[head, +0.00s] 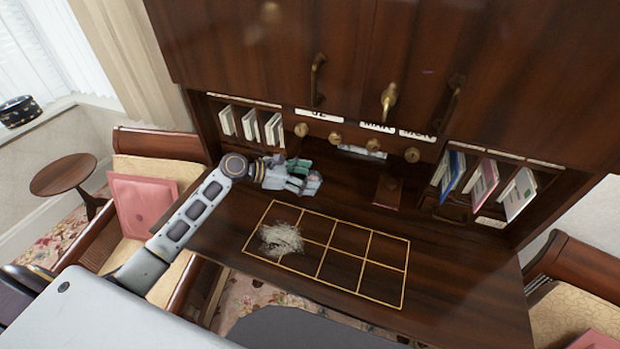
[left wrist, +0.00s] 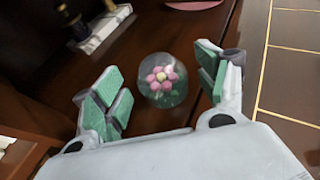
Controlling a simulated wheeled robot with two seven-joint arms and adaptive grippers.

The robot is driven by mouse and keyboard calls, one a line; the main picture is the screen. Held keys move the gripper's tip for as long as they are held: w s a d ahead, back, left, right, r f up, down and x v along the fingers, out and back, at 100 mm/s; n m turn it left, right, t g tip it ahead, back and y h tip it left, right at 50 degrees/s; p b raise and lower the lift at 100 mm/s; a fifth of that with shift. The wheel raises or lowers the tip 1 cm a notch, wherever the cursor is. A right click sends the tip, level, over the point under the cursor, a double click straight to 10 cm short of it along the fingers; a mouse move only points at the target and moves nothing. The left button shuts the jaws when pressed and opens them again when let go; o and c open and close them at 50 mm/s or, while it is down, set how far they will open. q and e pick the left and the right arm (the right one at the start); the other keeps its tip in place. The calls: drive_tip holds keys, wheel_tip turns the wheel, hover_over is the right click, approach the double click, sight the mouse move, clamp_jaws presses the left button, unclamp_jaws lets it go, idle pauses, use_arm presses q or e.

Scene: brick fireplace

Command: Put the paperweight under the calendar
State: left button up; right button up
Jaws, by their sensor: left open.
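The paperweight (left wrist: 163,82), a clear glass dome with a pink flower inside, stands on the dark wood desk in the left wrist view. It sits between the spread green-padded fingers of my left gripper (left wrist: 160,88), with a gap on both sides. In the head view my left gripper (head: 300,177) is over the back left of the desk, and the paperweight (head: 314,183) shows partly at its fingertips. I cannot tell which thing is the calendar; white labels (head: 377,127) under the cabinet are only partly readable. My right gripper is not in view.
A gold-lined grid (head: 335,257) marks the desk, with a pale shredded heap (head: 282,238) in one cell. A small reddish-brown object (head: 388,191) stands at the back. Booklets (head: 486,180) fill the side slots. Cabinet handles (head: 389,98) jut out above. The right of the desk is clear.

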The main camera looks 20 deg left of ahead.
use_arm(q)
drive_tip(key=b+v, duration=0.1)
drive_tip(key=v, duration=0.8)
drive_tip(key=shift+s+a, duration=0.15)
drive_tip(key=shift+a, duration=0.1)
drive_tip(key=shift+s+a+r, duration=0.3)
drive_tip(key=shift+a, duration=0.15)
idle(0.8)
drive_tip(key=shift+c, duration=0.5)
